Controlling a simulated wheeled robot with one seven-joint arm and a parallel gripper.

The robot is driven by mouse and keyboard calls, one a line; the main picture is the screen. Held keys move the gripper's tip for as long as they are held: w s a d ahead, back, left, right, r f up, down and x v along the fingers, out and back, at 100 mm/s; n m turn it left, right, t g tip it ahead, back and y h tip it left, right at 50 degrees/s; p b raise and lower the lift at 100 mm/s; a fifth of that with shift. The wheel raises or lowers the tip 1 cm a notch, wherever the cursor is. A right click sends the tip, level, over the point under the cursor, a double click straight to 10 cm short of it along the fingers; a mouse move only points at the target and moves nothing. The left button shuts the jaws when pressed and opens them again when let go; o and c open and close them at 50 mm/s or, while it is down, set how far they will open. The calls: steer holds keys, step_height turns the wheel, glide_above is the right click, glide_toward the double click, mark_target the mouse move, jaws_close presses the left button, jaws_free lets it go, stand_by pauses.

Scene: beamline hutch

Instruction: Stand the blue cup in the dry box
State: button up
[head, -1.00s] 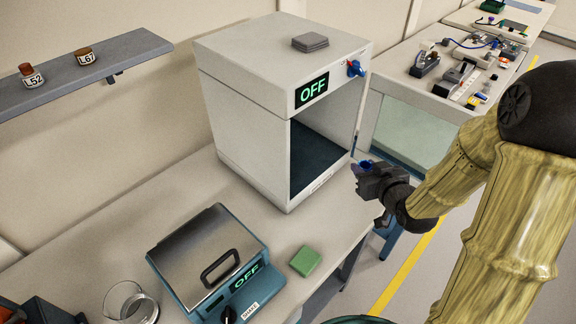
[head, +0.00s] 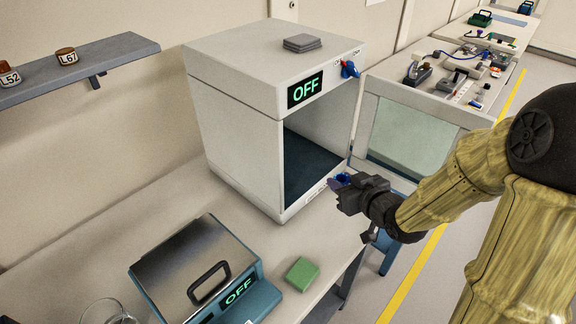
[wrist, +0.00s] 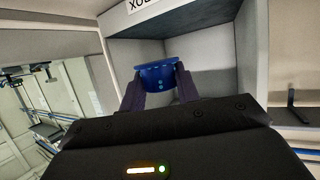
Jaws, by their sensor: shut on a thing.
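The blue cup (wrist: 157,75) is held between the two fingers of my gripper (wrist: 160,88) in the wrist view. In the head view my gripper (head: 341,184) is in front of the dry box's open front, near its lower right edge, and only a bit of the blue cup (head: 342,178) shows. The dry box (head: 237,126) is a pale cabinet with a dark floor (head: 310,165) and an "OFF" display. Its open front also shows in the wrist view (wrist: 210,60), behind the cup. The inside that I can see looks empty.
A teal device with a steel lid (head: 195,262) and a green block (head: 302,273) stand on the bench in front of the dry box. Grey pads (head: 302,43) lie on top of the box. A wall shelf (head: 110,60) holds two labelled jars. A cluttered bench (head: 420,85) is behind at right.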

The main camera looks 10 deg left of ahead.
steer(key=p, duration=0.2)
glide_above(291, 177)
steer(key=shift+a, duration=0.1)
step_height(291, 177, down, 3)
steer(key=shift+r, duration=0.1)
steer(key=shift+d, duration=0.2)
steer(key=shift+f, duration=0.2)
step_height(291, 177, down, 3)
steer(key=shift+a+f, duration=0.1)
steer(key=shift+f, duration=0.1)
steer(key=shift+a+f, duration=0.1)
steer(key=shift+f, duration=0.1)
steer(key=shift+w+f, duration=0.1)
steer(key=shift+f, duration=0.05)
steer(key=o, duration=1)
